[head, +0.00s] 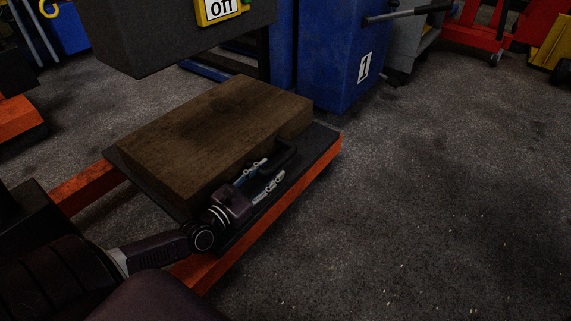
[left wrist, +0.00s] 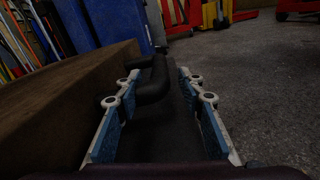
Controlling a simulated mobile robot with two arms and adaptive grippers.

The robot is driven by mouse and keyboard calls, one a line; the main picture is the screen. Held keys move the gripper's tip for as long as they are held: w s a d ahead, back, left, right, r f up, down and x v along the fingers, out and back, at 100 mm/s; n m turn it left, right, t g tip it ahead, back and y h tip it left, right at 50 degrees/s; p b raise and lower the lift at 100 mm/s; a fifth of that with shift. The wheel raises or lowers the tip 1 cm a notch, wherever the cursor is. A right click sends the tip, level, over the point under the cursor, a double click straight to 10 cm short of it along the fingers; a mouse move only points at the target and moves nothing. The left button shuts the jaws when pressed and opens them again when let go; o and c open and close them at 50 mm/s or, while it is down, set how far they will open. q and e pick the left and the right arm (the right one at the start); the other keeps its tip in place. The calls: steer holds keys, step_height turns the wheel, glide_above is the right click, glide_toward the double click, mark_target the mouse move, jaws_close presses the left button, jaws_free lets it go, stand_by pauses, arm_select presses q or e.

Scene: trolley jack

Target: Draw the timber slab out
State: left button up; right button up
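The timber slab (head: 215,120) is a thick brown block lying flat on the black deck (head: 318,150) of an orange-framed trolley. A black bar handle (head: 289,153) stands out from the slab's near right side. In the left wrist view the slab (left wrist: 60,105) fills the left side and the handle (left wrist: 156,84) shows ahead. My left gripper (head: 272,169) is low over the deck beside the slab, its fingers pointing along that side. It is open, with the handle between its blue-padded fingertips (left wrist: 158,76); contact cannot be told. My right gripper is not in view.
A dark box with a yellow-framed sign (head: 217,10) hangs above the slab's far side. A blue cabinet marked 1 (head: 335,55) stands behind, with a grey bar (head: 408,13) jutting near it. The floor (head: 440,190) to the right is clear.

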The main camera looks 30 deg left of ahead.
mark_target(284, 159)
arm_select(q)
steer(key=w+b, duration=0.2)
steer(key=w, duration=0.4)
steer(key=shift+d, duration=0.2)
steer(key=shift+w+d, duration=0.1)
steer(key=shift+w, duration=0.55)
jaws_close()
